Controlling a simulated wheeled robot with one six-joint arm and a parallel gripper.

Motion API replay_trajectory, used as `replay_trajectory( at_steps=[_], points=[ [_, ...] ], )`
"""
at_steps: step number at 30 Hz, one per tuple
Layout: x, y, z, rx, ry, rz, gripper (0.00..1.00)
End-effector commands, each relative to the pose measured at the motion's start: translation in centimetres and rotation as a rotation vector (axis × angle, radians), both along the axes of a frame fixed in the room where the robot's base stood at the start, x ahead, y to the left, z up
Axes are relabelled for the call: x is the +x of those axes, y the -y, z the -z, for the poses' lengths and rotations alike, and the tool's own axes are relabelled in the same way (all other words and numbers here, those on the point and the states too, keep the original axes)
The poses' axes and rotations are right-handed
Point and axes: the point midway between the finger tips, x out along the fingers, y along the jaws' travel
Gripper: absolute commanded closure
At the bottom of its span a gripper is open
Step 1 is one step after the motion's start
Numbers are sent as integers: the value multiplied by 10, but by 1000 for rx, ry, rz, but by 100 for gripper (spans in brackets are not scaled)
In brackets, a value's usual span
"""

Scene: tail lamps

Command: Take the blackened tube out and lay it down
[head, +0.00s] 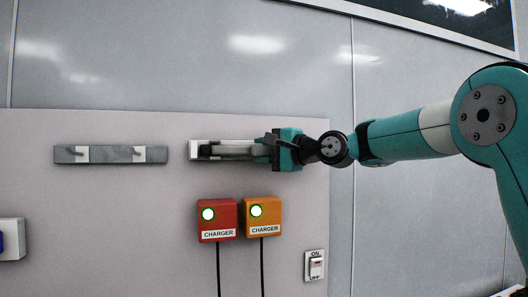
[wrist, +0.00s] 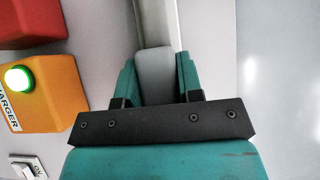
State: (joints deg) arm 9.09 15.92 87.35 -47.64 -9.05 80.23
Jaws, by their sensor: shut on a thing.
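A tube (head: 232,151) lies level along a white lamp fitting (head: 195,149) on the upright board. My gripper (head: 268,149) is at its right end in the head view, shut on the tube. In the wrist view my gripper (wrist: 158,78) has its two teal fingers on either side of a grey piece, with a pale strip running on beyond it. I cannot tell whether the tube is still seated in the fitting or just clear of it. Blackening on the tube is not clear, and its right end is hidden by the fingers.
A grey rail (head: 124,154) with two white holders is on the board at left, holding nothing. Below are a red charger (head: 217,220) and an orange charger (head: 260,218), both lit green, with hanging cables. A switch (head: 315,265) is at lower right.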

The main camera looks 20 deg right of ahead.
Motion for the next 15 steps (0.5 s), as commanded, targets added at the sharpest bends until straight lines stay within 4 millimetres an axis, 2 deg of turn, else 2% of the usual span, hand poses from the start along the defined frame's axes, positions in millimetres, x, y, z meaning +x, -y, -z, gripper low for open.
replay_trajectory(
  at_steps=[15],
  points=[
    [-17,0,1,0,0,0,95]
  ],
)
